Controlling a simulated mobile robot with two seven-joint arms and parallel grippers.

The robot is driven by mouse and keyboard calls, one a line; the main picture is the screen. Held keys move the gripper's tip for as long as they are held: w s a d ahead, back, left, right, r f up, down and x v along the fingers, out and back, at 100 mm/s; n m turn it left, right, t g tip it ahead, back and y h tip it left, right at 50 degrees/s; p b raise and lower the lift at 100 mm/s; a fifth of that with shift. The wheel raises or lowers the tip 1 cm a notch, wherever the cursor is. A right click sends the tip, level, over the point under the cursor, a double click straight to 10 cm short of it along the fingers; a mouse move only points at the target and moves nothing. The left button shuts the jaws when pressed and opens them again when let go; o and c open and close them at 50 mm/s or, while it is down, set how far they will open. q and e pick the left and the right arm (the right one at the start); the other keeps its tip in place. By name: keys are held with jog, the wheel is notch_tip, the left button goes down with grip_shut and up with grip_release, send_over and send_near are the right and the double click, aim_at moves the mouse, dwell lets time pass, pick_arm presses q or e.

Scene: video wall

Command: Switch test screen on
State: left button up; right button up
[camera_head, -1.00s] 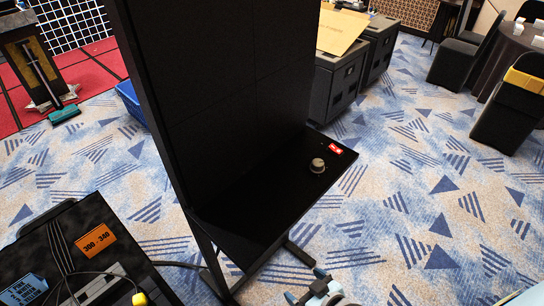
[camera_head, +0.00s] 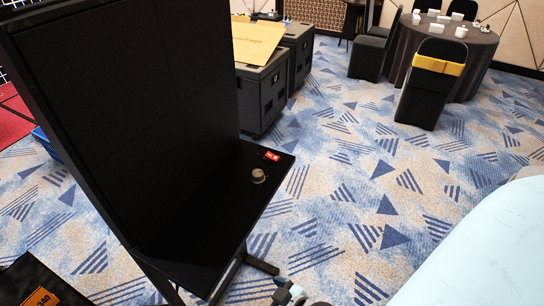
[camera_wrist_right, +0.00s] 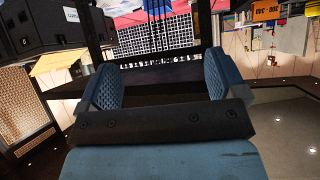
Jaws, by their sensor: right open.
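The black test screen panel (camera_head: 130,120) stands upright at the left of the head view, and its face is dark. A black shelf (camera_head: 215,230) juts out from its foot. At the shelf's far right corner are a small red switch or label (camera_head: 272,156) with white marks and a round grey knob (camera_head: 258,176). What looks like my right gripper (camera_head: 288,292) shows at the bottom edge, in front of and apart from the shelf. In the right wrist view its blue fingers (camera_wrist_right: 160,85) are open and empty, with a dark bar beyond them. My left gripper is not in view.
Black cases (camera_head: 262,95) with a cardboard sheet (camera_head: 257,40) stand behind the shelf. A round table (camera_head: 450,50) with chairs is at the back right. Patterned carpet (camera_head: 400,190) lies clear to the right. My pale arm link fills the lower right corner.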

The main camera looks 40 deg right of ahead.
grip_shut()
dwell(1.4)
